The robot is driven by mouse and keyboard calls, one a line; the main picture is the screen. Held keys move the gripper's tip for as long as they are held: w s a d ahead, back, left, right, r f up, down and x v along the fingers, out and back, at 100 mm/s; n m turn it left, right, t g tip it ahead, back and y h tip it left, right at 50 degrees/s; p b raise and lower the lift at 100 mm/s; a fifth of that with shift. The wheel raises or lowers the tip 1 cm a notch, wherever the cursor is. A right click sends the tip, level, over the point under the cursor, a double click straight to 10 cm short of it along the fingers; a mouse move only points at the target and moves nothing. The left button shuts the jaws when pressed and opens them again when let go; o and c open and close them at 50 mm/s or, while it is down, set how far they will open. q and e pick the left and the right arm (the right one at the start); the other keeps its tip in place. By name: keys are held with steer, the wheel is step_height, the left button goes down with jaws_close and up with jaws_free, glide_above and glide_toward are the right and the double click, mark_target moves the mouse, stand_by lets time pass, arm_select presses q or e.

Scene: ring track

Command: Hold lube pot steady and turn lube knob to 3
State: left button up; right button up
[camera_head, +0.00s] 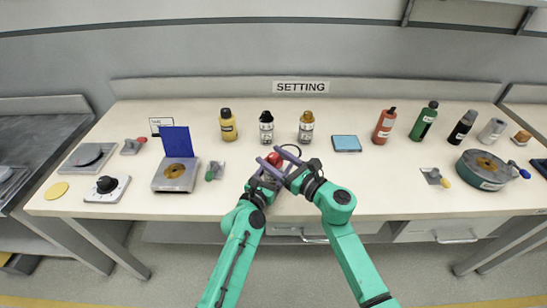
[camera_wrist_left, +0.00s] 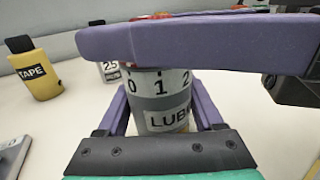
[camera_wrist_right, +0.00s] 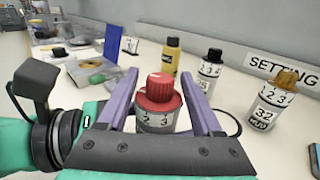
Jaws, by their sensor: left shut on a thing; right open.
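The grey lube pot (camera_wrist_left: 160,88) has a label reading "LUB" and a scale with 0, 1 and 2 in the left wrist view. My left gripper (camera_head: 268,168) is shut on the pot's body, which stands upright. The red lube knob (camera_wrist_right: 160,87) sits on top of the pot; 2 and 3 show below it in the right wrist view. My right gripper (camera_head: 286,160) is open, with its fingers on either side of the knob. One of its fingers crosses the left wrist view and hides most of the knob there. I cannot tell which number the knob points to.
A yellow bottle (camera_head: 228,125) and two pots, with a black knob (camera_head: 266,128) and an orange knob (camera_head: 306,127), stand behind. A blue pad (camera_head: 346,144) lies right of them. A blue-lidded box (camera_head: 175,174) stands left.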

jaws_close()
steer(key=shift+n+g+y, duration=0.4)
steer(key=shift+n+g, duration=0.1)
steer(key=n+g+y, duration=0.3)
steer(key=g, duration=0.2)
steer(key=shift+n, duration=0.4)
steer(key=n+g, duration=0.1)
steer(key=g, duration=0.1)
steer(key=n+g+y, duration=0.1)
steer(key=n+g, duration=0.1)
steer(key=g, duration=0.1)
steer(key=shift+a+f+n+g, duration=0.1)
steer(key=shift+f+n+g, duration=0.05)
steer(key=shift+n+g, duration=0.15)
steer(key=shift+g, duration=0.3)
steer(key=shift+n+g, duration=0.3)
steer(key=shift+n, duration=0.1)
